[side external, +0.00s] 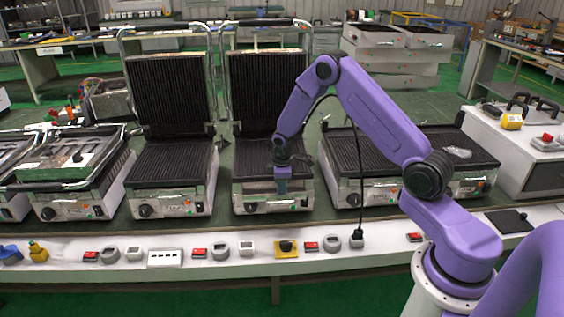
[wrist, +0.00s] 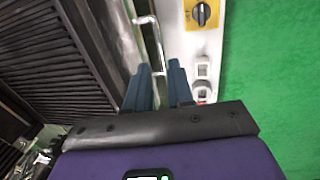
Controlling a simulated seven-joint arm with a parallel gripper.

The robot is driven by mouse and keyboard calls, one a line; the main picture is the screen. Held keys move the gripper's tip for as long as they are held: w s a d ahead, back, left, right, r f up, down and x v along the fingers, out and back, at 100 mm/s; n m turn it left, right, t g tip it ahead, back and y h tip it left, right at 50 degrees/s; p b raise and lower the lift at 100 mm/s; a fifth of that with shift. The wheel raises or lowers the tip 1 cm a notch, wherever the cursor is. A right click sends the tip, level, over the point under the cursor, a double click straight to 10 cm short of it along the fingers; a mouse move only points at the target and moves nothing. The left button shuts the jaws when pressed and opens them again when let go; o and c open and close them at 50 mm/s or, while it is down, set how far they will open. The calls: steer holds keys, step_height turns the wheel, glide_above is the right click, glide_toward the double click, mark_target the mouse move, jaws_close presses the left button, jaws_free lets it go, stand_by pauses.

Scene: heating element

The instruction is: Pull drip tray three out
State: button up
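My gripper (side external: 283,186) points down at the front of the open contact grill (side external: 262,205) just right of centre-left in the side external view. In the wrist view its two blue fingers (wrist: 159,75) are apart, with a thin bright metal bar (wrist: 150,30) seen in line with the gap between them. I cannot tell whether either finger touches the bar. The bar runs along the grill's front edge and may be the drip tray's handle. No number is readable, and the tray itself is mostly hidden by the gripper and grill.
Another open grill (side external: 173,190) stands to the left, and a wide double grill (side external: 375,193) to the right. The white front ledge (side external: 60,257) carries switches and sockets, including a yellow rotary switch (side external: 287,248), also in the wrist view (wrist: 203,14). A black cable hangs beside my arm.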

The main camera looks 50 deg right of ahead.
step_height(320, 180, up, 11)
steer(key=s+a, duration=0.1)
steer(key=shift+s+a, duration=0.25)
steer(key=s+a+r+n+y, duration=0.1)
steer(key=s+a+r, duration=0.3)
steer(key=s+a, duration=0.4)
steer(key=s+a+r+n, duration=0.1)
steer(key=s+a+r, duration=0.3)
steer(key=s+a, duration=0.35)
steer(key=s+r+n+g+y, duration=0.1)
steer(key=s+r, duration=0.1)
steer(key=s, duration=1.8)
steer(key=shift+s+a+r+n, duration=0.3)
steer(key=shift+s+a+n, duration=0.05)
steer(key=shift+a+n, duration=0.05)
